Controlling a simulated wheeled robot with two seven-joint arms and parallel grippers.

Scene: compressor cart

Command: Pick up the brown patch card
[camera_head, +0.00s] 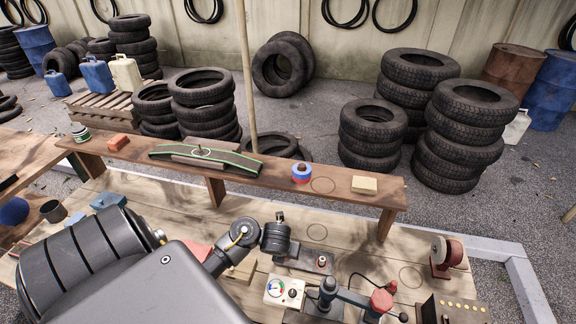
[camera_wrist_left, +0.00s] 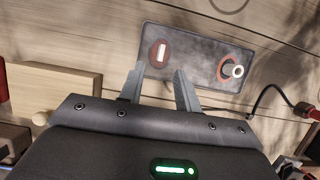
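My left gripper's fingers (camera_wrist_left: 159,70) are apart and empty, with the tips over the near edge of the plate, just short of the patch. In the head view the dark plate (camera_head: 300,262) lies on the wooden cart top beside my left wrist (camera_head: 275,238). There I cannot make out the patch, and the left fingers are hidden. My right gripper is in neither view.
An orange ring with a pale cylinder (camera_wrist_left: 231,70) sits on the same plate. A wooden block (camera_wrist_left: 55,88) stands left of my fingers. A raised shelf (camera_head: 350,202) runs behind.

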